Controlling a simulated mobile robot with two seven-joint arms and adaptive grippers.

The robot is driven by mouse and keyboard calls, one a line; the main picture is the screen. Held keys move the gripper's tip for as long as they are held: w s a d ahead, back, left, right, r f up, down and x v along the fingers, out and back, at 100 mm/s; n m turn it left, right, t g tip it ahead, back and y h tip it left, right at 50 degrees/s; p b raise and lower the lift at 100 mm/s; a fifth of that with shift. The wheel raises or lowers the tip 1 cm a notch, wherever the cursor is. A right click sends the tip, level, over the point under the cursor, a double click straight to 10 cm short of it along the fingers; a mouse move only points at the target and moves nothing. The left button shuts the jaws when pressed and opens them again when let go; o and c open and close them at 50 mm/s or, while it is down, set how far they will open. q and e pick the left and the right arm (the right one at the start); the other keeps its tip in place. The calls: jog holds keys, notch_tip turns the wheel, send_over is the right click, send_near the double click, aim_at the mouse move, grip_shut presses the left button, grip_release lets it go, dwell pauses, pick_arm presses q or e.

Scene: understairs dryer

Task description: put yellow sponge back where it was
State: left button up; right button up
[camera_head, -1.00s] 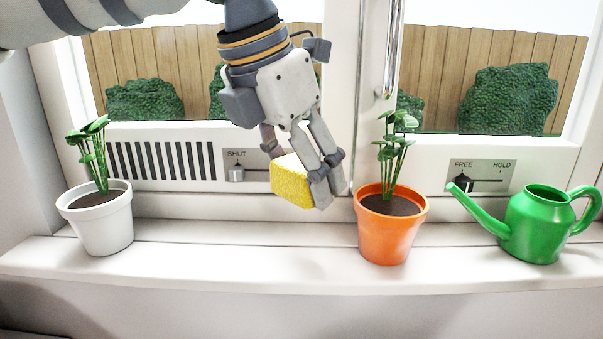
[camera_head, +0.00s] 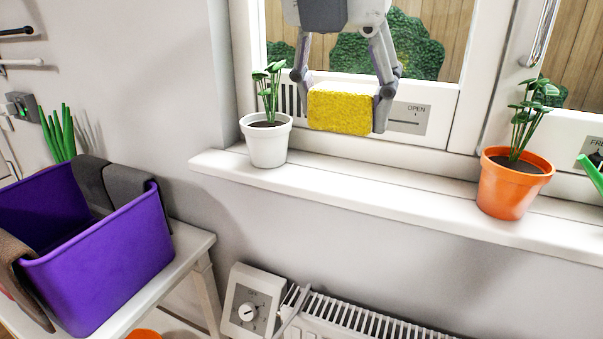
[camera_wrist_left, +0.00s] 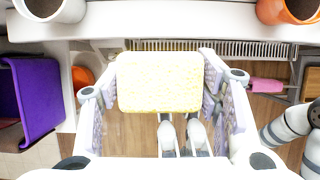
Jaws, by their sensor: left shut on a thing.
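A yellow sponge (camera_head: 341,113) is held between the two fingers of my left gripper (camera_head: 340,100). It is in front of the window, above the white sill (camera_head: 370,188), with a gap below it. It is to the right of the white plant pot (camera_head: 267,142) and left of the orange plant pot (camera_head: 514,185). In the left wrist view the sponge (camera_wrist_left: 160,82) spans the space between the fingers.
A purple bin (camera_head: 105,262) with dark cloths over its rim stands on a white bench (camera_head: 190,245) at lower left. A radiator (camera_head: 350,318) and a dial box (camera_head: 248,305) are below the sill. The sill between the pots is clear. A green spout (camera_head: 590,172) shows at right.

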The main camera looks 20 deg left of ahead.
pick_arm(q)
jog(key=w+a+f, duration=0.3)
jog(key=w+f, duration=0.1)
jog(key=w, duration=0.5)
send_over(334, 169)
jog(key=s, duration=0.2)
notch_tip(334, 169, down, 6)
jog(key=shift+w+r, duration=0.1)
jog(key=shift+r, duration=0.1)
notch_tip(334, 169, down, 3)
jog(key=shift+w+r, duration=0.1)
jog(key=shift+w, duration=0.05)
jog(key=shift+f, duration=0.2)
jog(key=o, duration=1)
jog(key=shift+f, duration=0.15)
jog(key=shift+o, duration=0.2)
